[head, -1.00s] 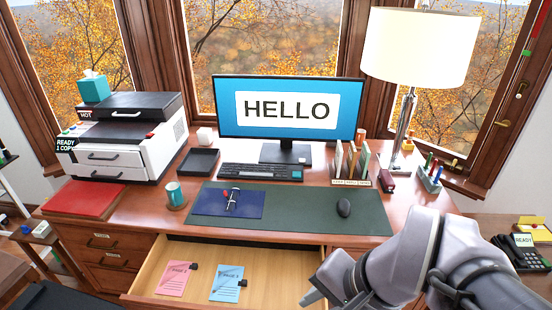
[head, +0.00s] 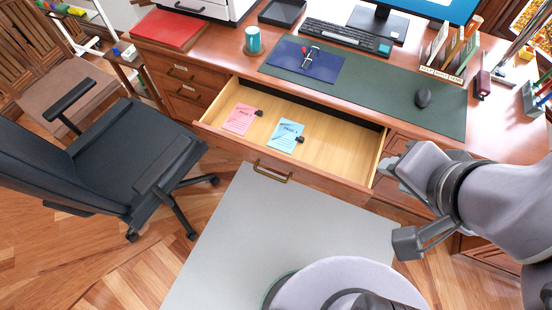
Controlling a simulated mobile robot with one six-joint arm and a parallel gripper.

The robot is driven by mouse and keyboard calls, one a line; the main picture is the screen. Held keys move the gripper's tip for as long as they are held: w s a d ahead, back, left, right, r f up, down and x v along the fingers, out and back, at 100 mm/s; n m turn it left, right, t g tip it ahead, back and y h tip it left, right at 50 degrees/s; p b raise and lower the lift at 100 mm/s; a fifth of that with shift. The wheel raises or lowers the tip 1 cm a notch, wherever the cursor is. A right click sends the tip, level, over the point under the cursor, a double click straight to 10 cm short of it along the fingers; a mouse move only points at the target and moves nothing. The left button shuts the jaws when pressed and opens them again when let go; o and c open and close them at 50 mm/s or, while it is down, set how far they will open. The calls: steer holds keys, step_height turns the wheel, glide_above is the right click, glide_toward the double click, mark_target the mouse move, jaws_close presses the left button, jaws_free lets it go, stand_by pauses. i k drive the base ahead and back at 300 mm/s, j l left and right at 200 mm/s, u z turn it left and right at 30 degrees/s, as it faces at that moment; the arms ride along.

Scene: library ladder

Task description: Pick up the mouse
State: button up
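The mouse (head: 423,98) is small, dark and rounded. It lies on the right part of the dark green desk mat (head: 390,92) in the head view, in plain sight. My gripper (head: 402,205) is at the right, in front of the desk by the open drawer's right corner. Its two fingers are spread apart with nothing between them. It is apart from the mouse, which lies farther back on the desktop.
The open drawer (head: 330,155) juts out from the desk and holds a pink and a blue paper. A blue folder (head: 305,60) lies on the mat. A card holder (head: 442,70) and a dark red stapler (head: 483,84) stand right of the mouse. An office chair (head: 125,155) is at left.

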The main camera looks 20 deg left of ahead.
mark_target(423, 97)
steer(key=i+l+u, duration=0.4)
steer(key=l+u, duration=0.2)
steer(key=i+l+u, duration=0.15)
steer(key=l+u, duration=0.15)
steer(key=i+l+u, duration=0.1)
steer(key=l+u, duration=0.2)
steer(key=l, duration=0.2)
steer(key=i+l+u, duration=0.1)
steer(key=l+u, duration=0.2)
steer(key=l, duration=0.1)
